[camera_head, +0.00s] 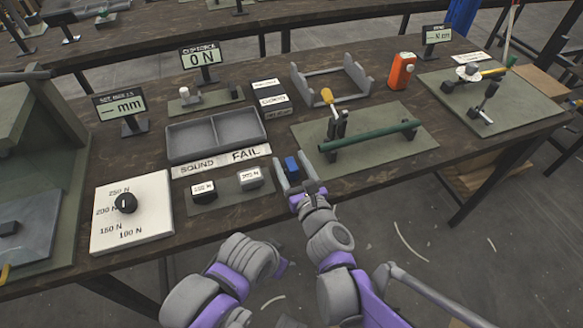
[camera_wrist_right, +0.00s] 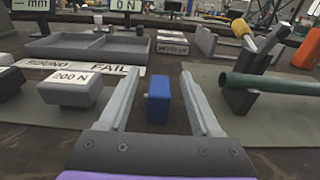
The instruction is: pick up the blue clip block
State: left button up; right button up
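The blue clip block (camera_head: 291,167) is a small upright block on the dark table, near the front edge and left of the green mat. It also shows in the right wrist view (camera_wrist_right: 158,100), between the two fingers and a little beyond the palm. My right gripper (camera_head: 291,172) is open, with one finger on each side of the block. In the right wrist view my right gripper (camera_wrist_right: 157,90) shows gaps on both sides of the block, so it appears untouched. My left arm reaches in at the bottom of the head view, but its fingers cannot be made out.
A green mat (camera_head: 421,158) with a green rod (camera_head: 370,138) on stands lies to the right. Left are the two-part grey tray (camera_head: 173,155), the SOUND/FAIL strip (camera_head: 222,161) and the 200 N block (camera_head: 249,177). A white dial panel (camera_head: 152,225) lies further left.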

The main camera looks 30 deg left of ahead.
grip_shut()
